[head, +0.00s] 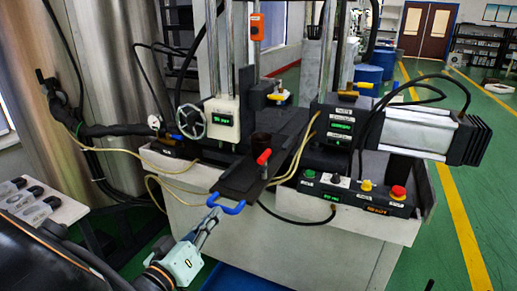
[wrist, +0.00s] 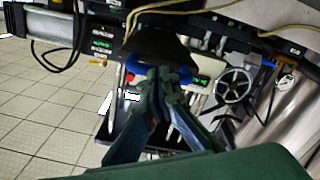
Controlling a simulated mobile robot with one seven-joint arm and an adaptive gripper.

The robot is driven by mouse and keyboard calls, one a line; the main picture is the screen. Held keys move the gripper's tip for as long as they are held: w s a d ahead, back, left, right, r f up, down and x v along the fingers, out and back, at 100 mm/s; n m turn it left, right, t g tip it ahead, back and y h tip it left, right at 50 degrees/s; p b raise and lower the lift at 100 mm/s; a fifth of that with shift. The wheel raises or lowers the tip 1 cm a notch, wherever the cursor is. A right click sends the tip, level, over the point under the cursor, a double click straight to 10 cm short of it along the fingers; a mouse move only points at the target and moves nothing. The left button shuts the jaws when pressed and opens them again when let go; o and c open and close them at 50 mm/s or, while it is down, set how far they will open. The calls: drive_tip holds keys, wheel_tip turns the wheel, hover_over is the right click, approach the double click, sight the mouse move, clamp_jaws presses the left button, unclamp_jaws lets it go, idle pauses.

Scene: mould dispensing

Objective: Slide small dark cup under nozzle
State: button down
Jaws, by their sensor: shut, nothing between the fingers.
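A small dark cup (head: 262,139), brownish and partly lost against dark parts, sits toward the far end of a dark slide plate (head: 238,180). The plate's near end carries a blue handle (head: 228,206), which also shows in the wrist view (wrist: 186,73). A red-tipped knob (head: 264,157) stands by the plate. My gripper (head: 214,214) is at the blue handle, its fingers closed together with nothing between them. In the wrist view my fingertips (wrist: 166,73) overlap the handle; I cannot tell if they touch it. The cup is not discernible there. I cannot make out the nozzle.
A control box with coloured buttons (head: 352,192) is right of the plate, below a large grey motor (head: 418,132). A handwheel (head: 191,121) is at left. Yellow hoses (head: 297,160) run beside the plate. Green floor (head: 480,205) is open at right.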

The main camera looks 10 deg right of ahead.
sight(244, 179)
drive_tip(key=shift+d, duration=0.1)
drive_tip(key=shift+b+x, duration=2.8)
drive_tip(key=shift+x, duration=3.05)
drive_tip(key=shift+b+x, duration=0.6)
drive_tip(key=shift+x, duration=0.55)
drive_tip(key=shift+b+x, duration=0.65)
drive_tip(key=shift+x, duration=0.3)
drive_tip(key=shift+b+v, duration=0.6)
drive_tip(key=shift+v, duration=2.95)
